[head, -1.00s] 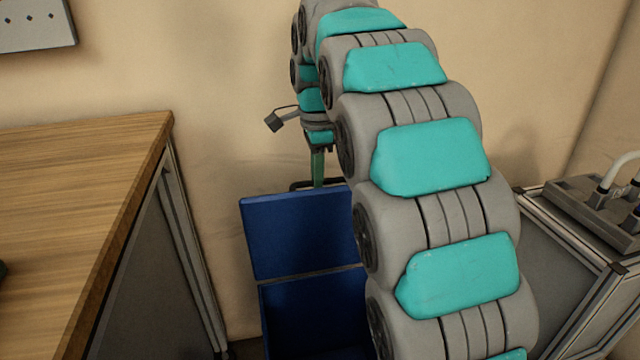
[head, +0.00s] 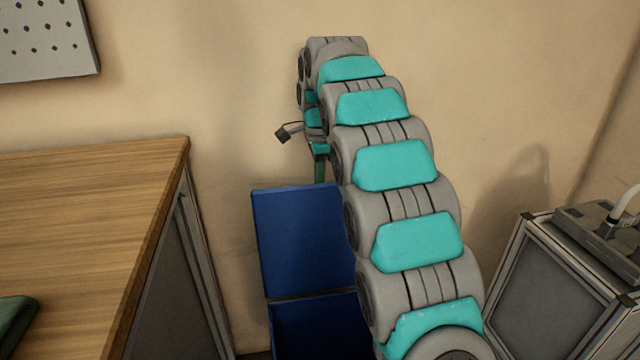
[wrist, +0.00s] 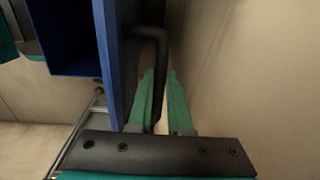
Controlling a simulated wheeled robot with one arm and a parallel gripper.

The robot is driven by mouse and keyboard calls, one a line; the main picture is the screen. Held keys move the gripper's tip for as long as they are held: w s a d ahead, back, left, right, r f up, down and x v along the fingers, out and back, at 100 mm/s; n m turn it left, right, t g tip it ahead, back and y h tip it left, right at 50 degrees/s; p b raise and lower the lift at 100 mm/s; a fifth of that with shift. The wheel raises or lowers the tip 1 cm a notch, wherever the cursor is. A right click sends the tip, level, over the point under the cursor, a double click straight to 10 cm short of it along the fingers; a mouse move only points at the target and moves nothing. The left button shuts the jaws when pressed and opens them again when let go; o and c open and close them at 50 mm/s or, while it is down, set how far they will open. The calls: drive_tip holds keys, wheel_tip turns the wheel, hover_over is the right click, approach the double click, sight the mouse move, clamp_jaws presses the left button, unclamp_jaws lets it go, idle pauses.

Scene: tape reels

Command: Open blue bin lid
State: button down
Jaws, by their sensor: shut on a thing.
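The blue bin (head: 310,330) stands on the floor between the bench and the wall. Its blue lid (head: 300,240) is raised and stands nearly upright, with its inner face towards the head camera. My gripper (head: 319,165) is at the lid's top edge, partly hidden by my arm. In the wrist view, the black bent handle (wrist: 157,40) on the lid's outer side runs down between the two green fingers of my gripper (wrist: 161,88), which is shut on it. The lid (wrist: 121,60) shows edge-on beside the left finger. The bin (wrist: 75,40) shows at upper left.
A wooden-topped bench (head: 80,215) stands to the left, with a dark green thing (head: 15,318) at its edge. A metal-framed unit (head: 560,285) stands to the right. The beige wall (head: 220,100) is close behind the lid. A pegboard (head: 45,40) hangs at upper left.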

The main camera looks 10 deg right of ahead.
drive_tip(key=c, duration=0.8)
unclamp_jaws()
drive_tip(key=shift+c, duration=0.2)
drive_tip(key=shift+r, duration=0.1)
drive_tip(key=shift+r, duration=1.65)
drive_tip(key=shift+s+r, duration=0.1)
drive_tip(key=s+r+b, duration=0.1)
drive_tip(key=s+b, duration=0.1)
drive_tip(key=s, duration=1.3)
drive_tip(key=shift+s+r+b, duration=0.2)
drive_tip(key=shift+s+b, duration=0.2)
drive_tip(key=shift+d, duration=0.1)
